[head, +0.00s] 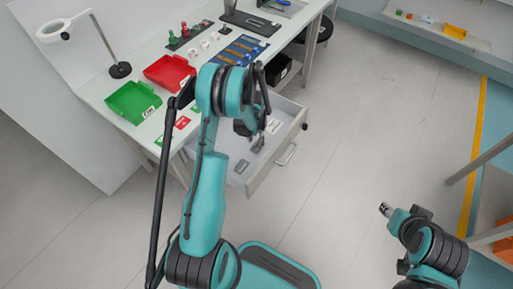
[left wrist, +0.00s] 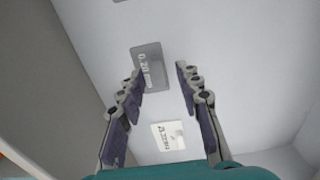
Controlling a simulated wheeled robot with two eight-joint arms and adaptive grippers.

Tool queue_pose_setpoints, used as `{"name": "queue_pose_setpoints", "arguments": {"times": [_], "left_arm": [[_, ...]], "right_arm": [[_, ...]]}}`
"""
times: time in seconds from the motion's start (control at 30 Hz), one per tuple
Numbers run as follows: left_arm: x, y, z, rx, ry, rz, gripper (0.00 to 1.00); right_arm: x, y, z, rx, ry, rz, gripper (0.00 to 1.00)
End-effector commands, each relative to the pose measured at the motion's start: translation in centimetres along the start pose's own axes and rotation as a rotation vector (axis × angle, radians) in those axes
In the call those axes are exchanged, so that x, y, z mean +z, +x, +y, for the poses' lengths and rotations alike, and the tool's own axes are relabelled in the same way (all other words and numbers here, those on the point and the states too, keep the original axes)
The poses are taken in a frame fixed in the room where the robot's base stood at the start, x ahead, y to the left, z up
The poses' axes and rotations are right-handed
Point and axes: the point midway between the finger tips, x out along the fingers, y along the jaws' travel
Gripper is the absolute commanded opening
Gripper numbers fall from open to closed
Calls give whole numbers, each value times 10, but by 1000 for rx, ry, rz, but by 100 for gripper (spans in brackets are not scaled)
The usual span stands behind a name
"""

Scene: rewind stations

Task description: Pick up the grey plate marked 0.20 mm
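The grey plate marked 0.20 mm (left wrist: 148,62) lies flat on the floor of an open drawer, and in the head view it shows as a small grey patch (head: 258,145). My left gripper (left wrist: 160,80) is open and empty above the drawer floor. In the left wrist view the plate shows between and beyond the fingertips, closer to the left one, which overlaps its edge. I see no grip on it. My right gripper (head: 385,209) hangs over the floor at the right, far from the drawer; its finger opening is unclear.
The white drawer (head: 262,172) also holds another grey plate (head: 241,166) and a white card (left wrist: 167,136). Its walls stand close around. The table above carries a green bin (head: 133,103), a red bin (head: 168,72) and a magnifier lamp (head: 120,70). The floor at centre right is clear.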

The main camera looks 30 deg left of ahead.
Motion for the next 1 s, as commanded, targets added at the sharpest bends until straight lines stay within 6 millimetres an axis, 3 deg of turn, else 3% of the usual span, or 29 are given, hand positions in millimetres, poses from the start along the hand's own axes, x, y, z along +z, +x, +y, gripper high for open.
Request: {"name": "queue_pose_setpoints", "arguments": {"times": [0.1,0.3,0.43,0.83,1.0], "left_arm": [[0,12,0,0,0,0,34],[0,11,0,0,0,0,32],[0,11,0,0,0,0,0],[0,8,0,0,0,0,0],[0,-18,0,0,0,0,0]], "right_arm": [[3,4,0,0,0,0,40],[2,3,0,0,0,0,40],[2,3,0,0,0,0,40],[1,2,0,0,0,0,40],[-5,-6,0,0,0,0,40]]}}
